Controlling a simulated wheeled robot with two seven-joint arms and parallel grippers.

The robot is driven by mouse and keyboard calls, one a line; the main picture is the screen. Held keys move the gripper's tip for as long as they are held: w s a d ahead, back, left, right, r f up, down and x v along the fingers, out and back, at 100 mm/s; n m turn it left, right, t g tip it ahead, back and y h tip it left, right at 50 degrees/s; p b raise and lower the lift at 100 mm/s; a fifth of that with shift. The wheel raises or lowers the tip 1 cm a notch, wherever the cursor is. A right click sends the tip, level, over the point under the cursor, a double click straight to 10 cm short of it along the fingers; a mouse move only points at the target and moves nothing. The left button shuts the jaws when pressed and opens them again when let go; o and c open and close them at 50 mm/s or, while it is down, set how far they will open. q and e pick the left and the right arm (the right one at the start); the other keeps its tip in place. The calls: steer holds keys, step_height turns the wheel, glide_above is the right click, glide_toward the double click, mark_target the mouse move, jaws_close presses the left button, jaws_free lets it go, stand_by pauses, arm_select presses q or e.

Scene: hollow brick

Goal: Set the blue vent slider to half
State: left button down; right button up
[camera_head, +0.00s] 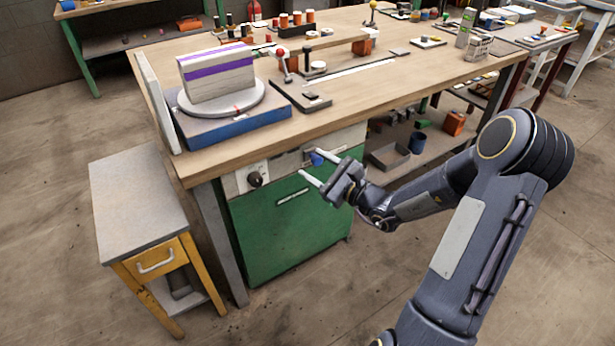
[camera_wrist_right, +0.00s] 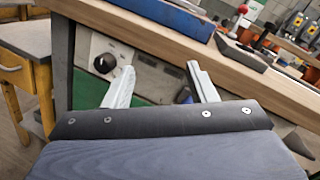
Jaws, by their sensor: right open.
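The blue vent slider (camera_head: 316,158) is a small blue knob on the pale control panel under the workbench's front edge, above the green cabinet front (camera_head: 285,225). My right gripper (camera_head: 314,163) is open, with its two pale fingers pointing at the panel on either side of the blue knob in the head view. I cannot tell whether a finger touches it. My left gripper is not in view.
A black round knob (camera_head: 255,179) sits on the panel left of the slider; it also shows in the right wrist view (camera_wrist_right: 104,63). The wooden bench top (camera_head: 370,100) overhangs the panel. A small yellow-framed side table (camera_head: 135,205) stands at left. Floor in front is clear.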

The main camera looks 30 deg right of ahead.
mark_target(319, 162)
steer(key=w+d+f+m+h+b, duration=0.1)
steer(key=w+d+f+m+h, duration=0.1)
steer(key=d+f+m+h, duration=0.4)
arm_select(q)
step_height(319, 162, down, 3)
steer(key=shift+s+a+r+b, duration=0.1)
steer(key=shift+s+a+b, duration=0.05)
steer(key=shift+b, duration=0.2)
arm_select(e)
steer(key=shift+n+t+y, duration=0.4)
steer(key=shift+y, duration=0.3)
steer(key=w, duration=0.5)
steer(key=w+f, duration=0.1)
steer(key=w, duration=0.1)
steer(key=shift+w+a, duration=0.15)
steer(key=shift+a, duration=0.2)
steer(key=shift+c, duration=0.4)
jaws_close()
